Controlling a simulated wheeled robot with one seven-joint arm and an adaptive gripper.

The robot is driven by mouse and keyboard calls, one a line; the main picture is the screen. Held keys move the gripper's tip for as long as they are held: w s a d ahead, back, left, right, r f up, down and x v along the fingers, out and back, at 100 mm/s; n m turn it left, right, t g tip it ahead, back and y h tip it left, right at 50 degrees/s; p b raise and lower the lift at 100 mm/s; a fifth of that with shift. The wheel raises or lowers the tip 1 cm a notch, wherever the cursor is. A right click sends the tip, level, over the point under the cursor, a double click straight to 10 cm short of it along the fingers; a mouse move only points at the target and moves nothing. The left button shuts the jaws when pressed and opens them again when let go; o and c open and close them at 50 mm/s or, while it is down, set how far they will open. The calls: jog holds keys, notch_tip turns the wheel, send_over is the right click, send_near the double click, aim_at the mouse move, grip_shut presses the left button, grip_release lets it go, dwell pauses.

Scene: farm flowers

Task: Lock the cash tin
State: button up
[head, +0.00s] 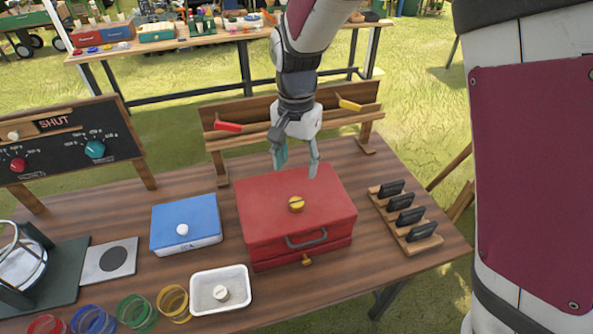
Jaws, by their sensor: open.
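The red cash tin (270,220) stands on the wooden table with its lid down. A round yellow knob or lock piece (296,204) with a dark line across it sits on top of the lid. A grey handle (306,239) is on its front, and a small orange-yellow piece (306,261) sticks out at the lower front edge. My gripper (295,170) is open and empty, pointing down above the back part of the tin. The gap between the fingertips and the lid is hard to judge.
A blue box (186,226) stands left of the tin, and a white tray (193,304) in front. A wooden rack with black pieces (421,243) is at right. A wooden rail stand (218,150) with red and yellow handles stands behind. Coloured rings (137,311) lie front left.

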aim_at(296, 201)
notch_tip(296, 201, down, 12)
jog(key=shift+f+p, duration=0.2)
jog(key=shift+p, duration=0.25)
jog(key=c, duration=1.2)
